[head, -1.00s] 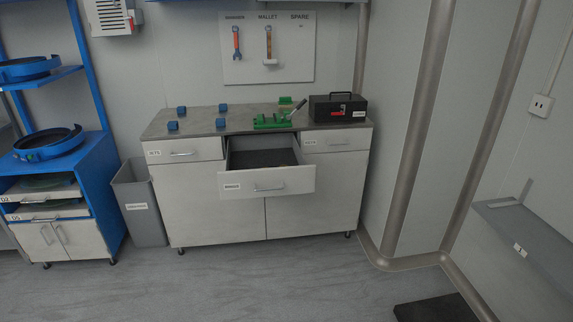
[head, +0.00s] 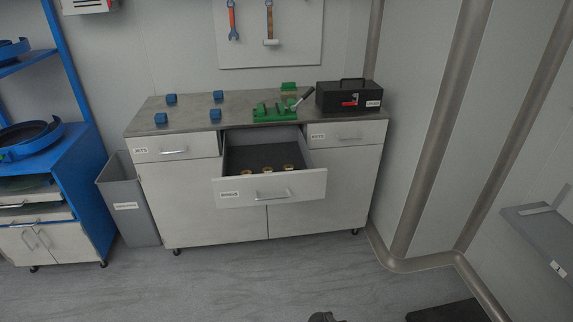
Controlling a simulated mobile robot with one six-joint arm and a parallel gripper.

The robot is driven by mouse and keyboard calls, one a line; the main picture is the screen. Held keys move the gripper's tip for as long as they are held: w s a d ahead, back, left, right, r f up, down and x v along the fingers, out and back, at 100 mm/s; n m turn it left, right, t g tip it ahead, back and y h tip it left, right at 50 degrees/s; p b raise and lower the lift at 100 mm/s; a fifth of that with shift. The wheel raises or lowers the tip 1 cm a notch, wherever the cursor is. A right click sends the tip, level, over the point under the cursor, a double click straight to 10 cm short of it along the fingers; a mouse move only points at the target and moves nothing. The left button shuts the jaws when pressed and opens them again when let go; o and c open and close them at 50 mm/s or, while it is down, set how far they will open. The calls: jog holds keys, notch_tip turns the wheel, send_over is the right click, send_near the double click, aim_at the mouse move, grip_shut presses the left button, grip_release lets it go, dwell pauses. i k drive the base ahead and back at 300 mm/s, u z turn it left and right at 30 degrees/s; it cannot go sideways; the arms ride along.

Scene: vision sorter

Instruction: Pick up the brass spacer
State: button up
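Several small brass-coloured pieces lie in the open middle drawer (head: 230,187) of the cabinet. Three show in the head view: a left one (head: 247,173), a middle one (head: 268,171) and a right one (head: 289,167). They sit in a row on the dark drawer floor, close behind the front panel. They are too small to tell which is the spacer, and the panel may hide their lower parts. My gripper's fingers do not show. A small dark part at the bottom edge looks like my own arm, well in front of the cabinet.
The worktop (head: 190,104) holds several blue blocks (head: 215,116), a green fixture (head: 275,112) and a black toolbox (head: 342,96). A grey bin (head: 128,200) stands left of the cabinet. Pipes (head: 435,140) rise at right. The floor (head: 230,285) in front is clear.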

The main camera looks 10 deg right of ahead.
aim_at(288, 167)
jog(key=u, duration=0.05)
jog(key=i, duration=0.1)
jog(key=z, duration=0.05)
jog(key=k, duration=0.7)
jog(key=u, duration=0.3)
jog(key=i, duration=1.95)
jog(key=z, duration=0.3)
